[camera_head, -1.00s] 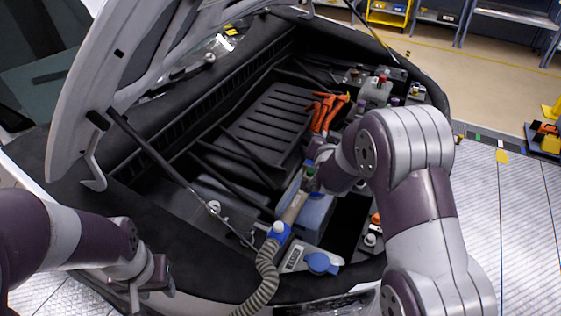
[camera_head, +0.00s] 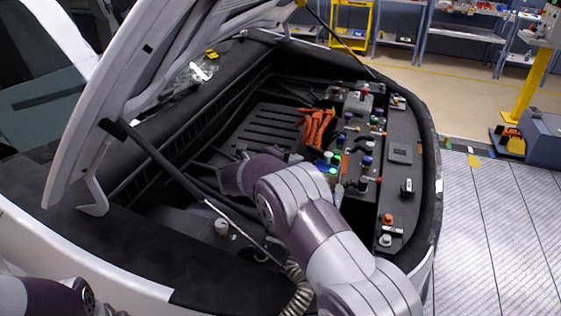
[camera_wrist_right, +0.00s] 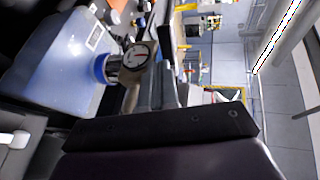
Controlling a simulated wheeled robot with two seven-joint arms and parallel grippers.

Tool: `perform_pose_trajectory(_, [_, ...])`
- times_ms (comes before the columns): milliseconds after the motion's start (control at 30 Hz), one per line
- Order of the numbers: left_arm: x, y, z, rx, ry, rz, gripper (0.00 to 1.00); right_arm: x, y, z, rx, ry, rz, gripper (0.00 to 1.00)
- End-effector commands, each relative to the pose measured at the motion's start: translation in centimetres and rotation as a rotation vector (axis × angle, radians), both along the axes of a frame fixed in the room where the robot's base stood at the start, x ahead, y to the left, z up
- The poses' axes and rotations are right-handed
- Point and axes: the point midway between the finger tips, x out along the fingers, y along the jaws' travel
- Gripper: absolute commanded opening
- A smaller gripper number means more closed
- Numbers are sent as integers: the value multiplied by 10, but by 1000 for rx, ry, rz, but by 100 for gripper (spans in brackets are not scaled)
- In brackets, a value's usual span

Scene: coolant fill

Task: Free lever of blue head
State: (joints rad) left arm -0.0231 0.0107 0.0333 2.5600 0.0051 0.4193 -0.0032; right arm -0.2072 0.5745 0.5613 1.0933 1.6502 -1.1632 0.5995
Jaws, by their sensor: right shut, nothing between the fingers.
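In the right wrist view, a blue collar (camera_wrist_right: 103,68) with a silvery neck sits at the mouth of a pale blue translucent tank (camera_wrist_right: 60,65). A round dial gauge (camera_wrist_right: 134,56) is beside it. I take the collar for part of the blue head; I cannot make out its lever for sure. My right gripper (camera_wrist_right: 168,72) is shut and empty, with its fingers just right of the gauge; contact cannot be told. In the head view my right arm hides the head, and only the ribbed hose (camera_head: 297,291) shows. My left gripper (camera_head: 115,312) is barely in view at the bottom edge.
The raised hood (camera_head: 110,90) and its prop rod (camera_head: 175,170) stand left of the open bay. Orange cables (camera_head: 317,127) and several coloured caps lie beyond my right arm. Shelves (camera_head: 465,35) and a yellow stand (camera_head: 528,85) are at the back right.

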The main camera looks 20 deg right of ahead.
Motion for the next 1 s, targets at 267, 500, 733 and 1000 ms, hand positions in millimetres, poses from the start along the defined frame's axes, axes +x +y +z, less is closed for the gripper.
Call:
perform_pose_trajectory(267, [0, 0, 15, 0, 0, 0, 43, 21, -40, -2, -1, 2, 1, 0])
perform_pose_trajectory(500, [0, 0, 16, 0, 0, 0, 43, 25, -48, -4, -1, 1, 3, 0])
perform_pose_trajectory(733, [0, 0, 16, 0, 0, 0, 43, 25, -47, -4, -1, 1, 3, 0])
perform_pose_trajectory(1000, [0, 0, 15, 0, 0, 0, 43, 26, -47, -5, 0, 0, -39, 0])
